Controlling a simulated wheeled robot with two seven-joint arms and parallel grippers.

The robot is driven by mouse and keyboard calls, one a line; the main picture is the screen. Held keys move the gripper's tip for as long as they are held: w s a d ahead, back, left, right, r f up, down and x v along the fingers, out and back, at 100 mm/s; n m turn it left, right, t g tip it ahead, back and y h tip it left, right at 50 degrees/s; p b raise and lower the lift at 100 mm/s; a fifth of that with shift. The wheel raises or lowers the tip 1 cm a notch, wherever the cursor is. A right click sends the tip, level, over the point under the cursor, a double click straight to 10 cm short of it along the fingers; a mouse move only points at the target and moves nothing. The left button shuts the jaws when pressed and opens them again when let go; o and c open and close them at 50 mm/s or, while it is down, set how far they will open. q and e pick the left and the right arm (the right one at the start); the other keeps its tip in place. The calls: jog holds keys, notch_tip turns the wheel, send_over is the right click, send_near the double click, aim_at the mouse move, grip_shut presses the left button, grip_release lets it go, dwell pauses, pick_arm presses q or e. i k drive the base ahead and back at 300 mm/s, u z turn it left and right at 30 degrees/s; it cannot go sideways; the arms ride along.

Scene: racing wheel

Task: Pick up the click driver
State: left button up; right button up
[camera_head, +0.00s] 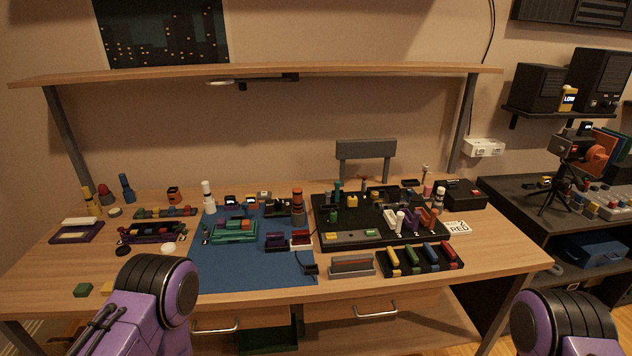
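I cannot tell for sure which item is the click driver. Several small upright handled or bottle-like items stand on the wooden workbench (500,255). These include an orange and dark one (297,205) at the mat's right edge, a white one (208,196) at the mat's back left, a blue one (126,188) at the back left, and a white and orange one (438,202) at the right. My purple and black arm links show at the lower left and lower right corners. Neither gripper shows in the head view, so their fingers are hidden.
A blue mat (240,272) lies mid-bench, with a black tray (385,240) of small parts beside it. A smaller black tray (420,268) holds several colored bars. A shelf (270,72) spans above. The bench's front right is clear.

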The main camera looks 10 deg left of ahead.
aim_at(298, 192)
jog(key=u, duration=0.05)
jog(key=k, duration=0.55)
jog(key=u, duration=0.5)
jog(key=i, duration=1)
jog(key=u, duration=0.45)
